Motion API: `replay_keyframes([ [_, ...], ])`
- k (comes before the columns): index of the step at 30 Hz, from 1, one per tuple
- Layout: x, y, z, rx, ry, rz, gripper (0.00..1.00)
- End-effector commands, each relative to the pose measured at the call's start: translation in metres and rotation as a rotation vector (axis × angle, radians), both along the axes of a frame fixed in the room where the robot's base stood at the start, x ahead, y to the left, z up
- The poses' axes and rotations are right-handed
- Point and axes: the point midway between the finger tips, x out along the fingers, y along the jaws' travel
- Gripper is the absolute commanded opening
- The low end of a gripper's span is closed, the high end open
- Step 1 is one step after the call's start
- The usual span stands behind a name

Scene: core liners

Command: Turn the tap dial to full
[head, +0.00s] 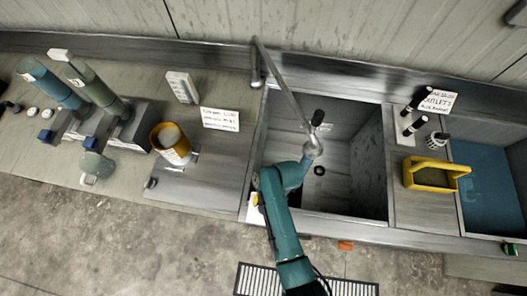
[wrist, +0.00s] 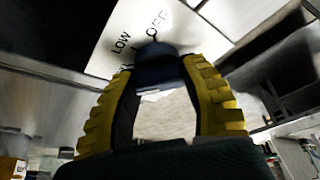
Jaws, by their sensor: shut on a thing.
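In the wrist view, the yellow ribbed fingers of my gripper (wrist: 160,72) are closed around the dark blue tap dial (wrist: 155,50), one on each side. The dial stands against a white plate (wrist: 185,30) lettered LOW and OFF. LOW is at the upper left of the dial and OFF is just above it. The dial's pointer cannot be made out, and no FULL mark is visible. In the head view, my teal arm reaches to the sink's front left, and the gripper and dial cannot be made out clearly there.
A grey tap (head: 282,88) reaches over the sink basin (head: 350,190). A yellow-handled caddy (head: 430,174) and a blue basin (head: 490,185) lie to the right. A yellow-banded cylinder (head: 171,145) and core liners (head: 97,88) stand on the left counter.

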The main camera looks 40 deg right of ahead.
Motion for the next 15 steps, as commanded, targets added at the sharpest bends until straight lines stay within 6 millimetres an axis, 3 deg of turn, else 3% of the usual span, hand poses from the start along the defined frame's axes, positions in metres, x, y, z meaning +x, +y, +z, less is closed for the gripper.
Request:
replay_keyframes([
  [11,-0.0019,0.0007,-0.0028,0.002,0.004,0.004,0.09],
  [12,-0.0018,0.0007,-0.0028,0.001,0.003,0.003,0.53],
  [15,-0.0014,0.0005,-0.0021,0.001,0.002,0.003,0.72],
])
